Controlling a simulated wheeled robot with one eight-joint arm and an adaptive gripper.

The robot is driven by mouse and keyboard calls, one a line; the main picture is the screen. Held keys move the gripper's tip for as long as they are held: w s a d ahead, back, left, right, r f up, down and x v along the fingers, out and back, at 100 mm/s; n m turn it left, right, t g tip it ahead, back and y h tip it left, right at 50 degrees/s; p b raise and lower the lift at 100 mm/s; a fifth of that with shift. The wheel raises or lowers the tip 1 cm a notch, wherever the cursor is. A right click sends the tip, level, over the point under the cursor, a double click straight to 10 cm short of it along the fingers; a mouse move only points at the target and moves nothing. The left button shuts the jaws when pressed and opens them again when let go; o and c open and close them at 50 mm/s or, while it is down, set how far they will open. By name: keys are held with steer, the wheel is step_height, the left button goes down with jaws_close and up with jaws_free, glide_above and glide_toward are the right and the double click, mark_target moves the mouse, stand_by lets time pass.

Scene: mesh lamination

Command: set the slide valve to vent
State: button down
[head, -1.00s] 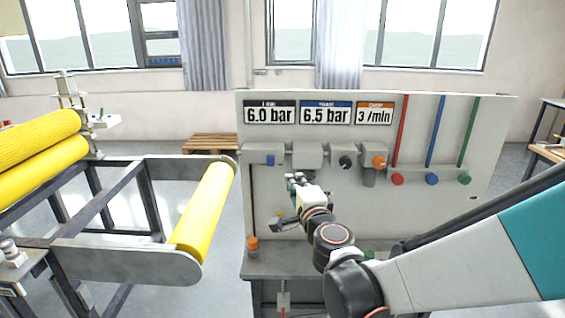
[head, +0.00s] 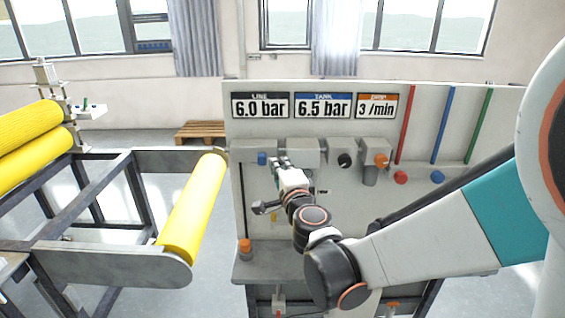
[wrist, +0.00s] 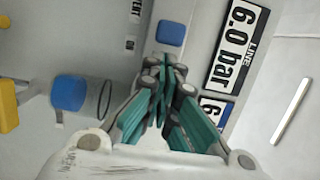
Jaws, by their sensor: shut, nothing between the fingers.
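My gripper (head: 280,162) is shut and empty in front of the upper left of the grey panel, just right of a small blue block (head: 262,158). A larger blue knob (wrist: 69,93) shows at left in the wrist view. I cannot tell for certain which blue part is the slide valve. The head view is too small to show the valve's position.
Signs read 6.0 bar (head: 260,105), 6.5 bar (head: 323,105) and 3 /min (head: 377,105). A dark round knob (head: 345,160), an orange knob (head: 381,159) and a red knob (head: 400,177) are right of my gripper. A yellow roller (head: 192,210) on a frame stands left.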

mark_target(262, 159)
steer(key=shift+w+a, duration=0.1)
steer(key=shift+w, duration=0.2)
steer(key=a, duration=0.6)
steer(key=shift+a+b, duration=0.35)
steer(key=shift+r, duration=0.1)
steer(key=shift+d, duration=0.1)
